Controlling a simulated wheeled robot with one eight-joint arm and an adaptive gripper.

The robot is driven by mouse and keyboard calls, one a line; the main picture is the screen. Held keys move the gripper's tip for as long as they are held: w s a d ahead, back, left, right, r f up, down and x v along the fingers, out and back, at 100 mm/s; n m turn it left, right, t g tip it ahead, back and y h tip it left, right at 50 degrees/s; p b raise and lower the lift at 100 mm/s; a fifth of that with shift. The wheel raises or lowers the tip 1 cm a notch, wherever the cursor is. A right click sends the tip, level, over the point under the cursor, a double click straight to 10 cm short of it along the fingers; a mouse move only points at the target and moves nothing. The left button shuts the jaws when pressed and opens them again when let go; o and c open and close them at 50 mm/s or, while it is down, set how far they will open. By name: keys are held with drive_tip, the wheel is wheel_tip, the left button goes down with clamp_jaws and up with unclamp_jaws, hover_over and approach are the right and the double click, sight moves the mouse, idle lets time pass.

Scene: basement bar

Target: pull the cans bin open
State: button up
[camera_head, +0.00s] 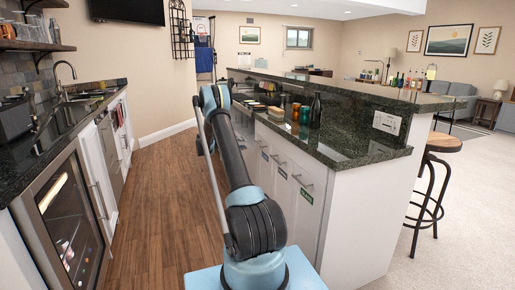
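Pull-out fronts with bar handles line the white cabinet side of the island, to the right of my arm. The nearest front (301,215) has a handle and a green label (307,196). Farther along are another labelled front with a green label (282,173) and one with a dark label (264,156). The labels are too small to read with certainty, so I cannot tell which front is the cans bin. These fronts look closed. My arm rises in front of me and bends at the top; I cannot make out my gripper.
The dark stone counter (345,150) overhangs the fronts and holds bottles, including a dark bottle (315,110). A glass-door fridge (70,225) and counter stand at the left. The wood floor aisle (165,190) is clear. A stool (433,185) stands at the right.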

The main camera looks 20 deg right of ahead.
sight(258, 144)
drive_tip(key=d, duration=0.3)
drive_tip(key=d+f, duration=0.1)
drive_tip(key=d, duration=0.3)
drive_tip(key=d+f, duration=0.1)
drive_tip(key=d, duration=0.2)
drive_tip(key=shift+w+d+f, duration=0.1)
drive_tip(key=shift+w+d, duration=0.05)
drive_tip(key=shift+d, duration=0.25)
drive_tip(key=shift+c, duration=0.4)
clamp_jaws()
